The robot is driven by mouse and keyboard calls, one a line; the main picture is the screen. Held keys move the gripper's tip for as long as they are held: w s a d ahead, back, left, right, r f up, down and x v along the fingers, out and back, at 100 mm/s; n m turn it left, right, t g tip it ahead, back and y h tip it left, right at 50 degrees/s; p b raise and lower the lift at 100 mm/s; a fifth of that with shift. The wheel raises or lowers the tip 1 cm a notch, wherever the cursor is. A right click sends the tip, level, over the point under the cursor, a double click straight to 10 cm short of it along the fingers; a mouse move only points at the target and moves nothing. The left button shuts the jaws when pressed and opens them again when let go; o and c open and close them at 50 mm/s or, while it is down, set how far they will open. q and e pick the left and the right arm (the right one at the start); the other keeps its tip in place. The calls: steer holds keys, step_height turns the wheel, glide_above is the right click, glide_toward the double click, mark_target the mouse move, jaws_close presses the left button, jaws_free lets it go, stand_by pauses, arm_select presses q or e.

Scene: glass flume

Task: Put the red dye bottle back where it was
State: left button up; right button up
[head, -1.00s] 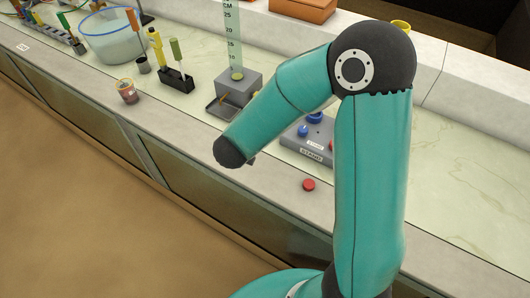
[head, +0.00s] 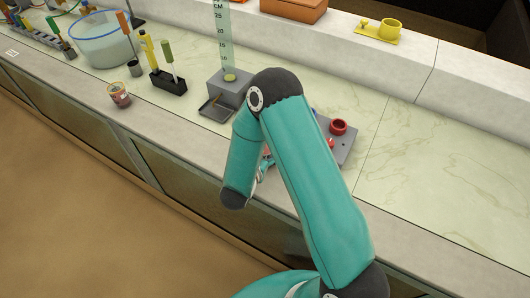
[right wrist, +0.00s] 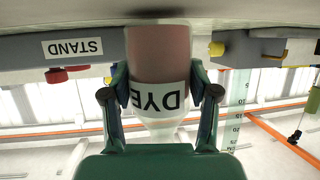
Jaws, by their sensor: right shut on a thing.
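The red dye bottle (right wrist: 160,62) shows in the right wrist view, which is upside down. It has a pinkish-red body, a white label reading DYE and a pale, narrowing top. My right gripper (right wrist: 160,95) is shut on it, one finger on each side. The bottle is upright with its base close to the counter; I cannot tell whether it touches. My left gripper is out of view.
A grey block (head: 228,88) with an upright scale (head: 223,35) stands left of my arm. The counter (head: 450,160) is clear on the right.

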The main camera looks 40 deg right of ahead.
steer(key=shift+f, duration=0.3)
steer(key=shift+f, duration=0.15)
steer(key=o, duration=1.2)
